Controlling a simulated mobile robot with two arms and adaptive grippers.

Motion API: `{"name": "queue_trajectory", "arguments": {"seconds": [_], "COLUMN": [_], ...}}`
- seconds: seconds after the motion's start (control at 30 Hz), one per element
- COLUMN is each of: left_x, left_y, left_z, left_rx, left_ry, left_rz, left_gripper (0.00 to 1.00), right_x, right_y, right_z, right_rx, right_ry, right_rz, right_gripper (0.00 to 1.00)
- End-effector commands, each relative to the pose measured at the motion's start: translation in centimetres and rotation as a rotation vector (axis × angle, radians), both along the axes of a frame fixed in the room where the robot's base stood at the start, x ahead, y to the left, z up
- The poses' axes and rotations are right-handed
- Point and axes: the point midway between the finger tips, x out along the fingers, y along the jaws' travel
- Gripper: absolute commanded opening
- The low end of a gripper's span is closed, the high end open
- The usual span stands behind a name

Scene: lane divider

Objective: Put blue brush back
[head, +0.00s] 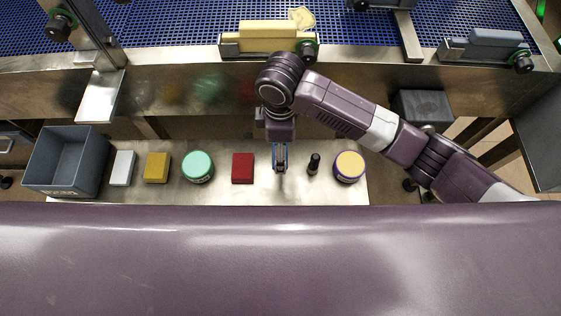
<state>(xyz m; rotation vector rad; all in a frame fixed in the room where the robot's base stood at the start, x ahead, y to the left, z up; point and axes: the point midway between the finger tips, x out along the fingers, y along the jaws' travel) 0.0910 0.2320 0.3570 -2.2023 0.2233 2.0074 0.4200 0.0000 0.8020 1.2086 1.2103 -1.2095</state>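My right gripper (280,160) points down over the steel shelf, between a red block and a small black bottle. A small blue object (280,150), which looks like the blue brush, shows right at its fingers. The fingers and wrist cover much of it. I cannot tell whether the fingers are closed on it or only around it, nor whether it touches the shelf. My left gripper is not in view.
The steel shelf (220,194) holds a white block (122,168), yellow block (157,167), green-lidded jar (198,166), red block (243,168), black bottle (314,164) and yellow-lidded jar (349,166). A grey bin (40,160) stands left. A blue conveyor (170,25) runs behind.

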Motion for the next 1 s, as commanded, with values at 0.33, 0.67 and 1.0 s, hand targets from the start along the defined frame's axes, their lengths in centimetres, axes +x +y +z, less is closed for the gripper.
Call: {"name": "queue_trajectory", "arguments": {"seconds": [0.33, 0.67, 1.0], "left_x": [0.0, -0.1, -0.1], "left_y": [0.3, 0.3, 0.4], "left_z": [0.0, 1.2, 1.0], "left_rx": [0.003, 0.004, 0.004], "left_ry": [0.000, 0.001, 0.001], "left_rz": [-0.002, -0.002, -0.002], "left_gripper": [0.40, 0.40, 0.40], "right_x": [0.0, 0.0, 0.0], "right_y": [0.0, 0.0, 0.0], "right_z": [-5.6, -9.1, -9.6], "right_rx": [0.000, -0.001, 0.000], "right_ry": [-0.001, 0.000, -0.001], "right_rz": [-0.001, -0.002, 0.000], "right_gripper": [0.49, 0.49, 0.49]}}
